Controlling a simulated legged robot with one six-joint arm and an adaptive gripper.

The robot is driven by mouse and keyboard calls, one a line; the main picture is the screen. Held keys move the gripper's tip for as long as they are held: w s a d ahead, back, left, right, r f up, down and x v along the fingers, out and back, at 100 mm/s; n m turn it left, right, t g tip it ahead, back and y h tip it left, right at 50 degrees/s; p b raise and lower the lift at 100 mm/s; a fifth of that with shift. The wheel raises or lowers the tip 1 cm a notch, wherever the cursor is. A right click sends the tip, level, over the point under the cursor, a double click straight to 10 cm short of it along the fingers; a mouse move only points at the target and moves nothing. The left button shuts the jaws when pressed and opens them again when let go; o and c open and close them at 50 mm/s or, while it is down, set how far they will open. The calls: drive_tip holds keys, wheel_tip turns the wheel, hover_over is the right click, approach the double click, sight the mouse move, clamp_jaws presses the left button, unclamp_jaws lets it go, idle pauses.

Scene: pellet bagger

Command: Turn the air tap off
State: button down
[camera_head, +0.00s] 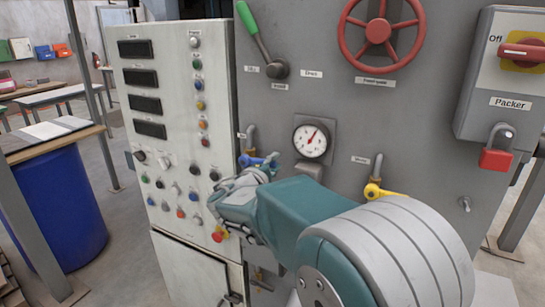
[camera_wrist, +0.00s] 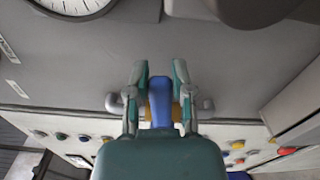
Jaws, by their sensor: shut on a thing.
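The tap with a blue lever handle (camera_head: 271,158) is on the grey machine front, left of the gauge. A grey pipe stands above it, and a small label beside it is too small to read surely. My gripper (camera_head: 252,172) is at this tap and hides part of it. In the wrist view the blue handle (camera_wrist: 160,92) lies between the two teal fingers of my gripper (camera_wrist: 159,74), which is shut on it. The tap's body is mostly hidden behind the fingers.
A second tap with a yellow handle (camera_head: 383,192) is to the right. A round gauge (camera_head: 311,140) is between the taps. A red handwheel (camera_head: 378,31) and green lever (camera_head: 254,32) are above. A panel of buttons (camera_head: 178,120) stands left, the Packer switch box (camera_head: 505,80) right.

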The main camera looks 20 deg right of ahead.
drive_tip(key=shift+s+f+m, duration=0.1)
drive_tip(key=shift+f+m, duration=0.65)
drive_tip(key=shift+m, duration=0.15)
drive_tip(key=shift+f, duration=0.15)
drive_tip(key=shift+c, duration=2.4)
unclamp_jaws()
drive_tip(key=shift+a, duration=0.1)
drive_tip(key=shift+s+a, duration=0.1)
drive_tip(key=v, duration=1.2)
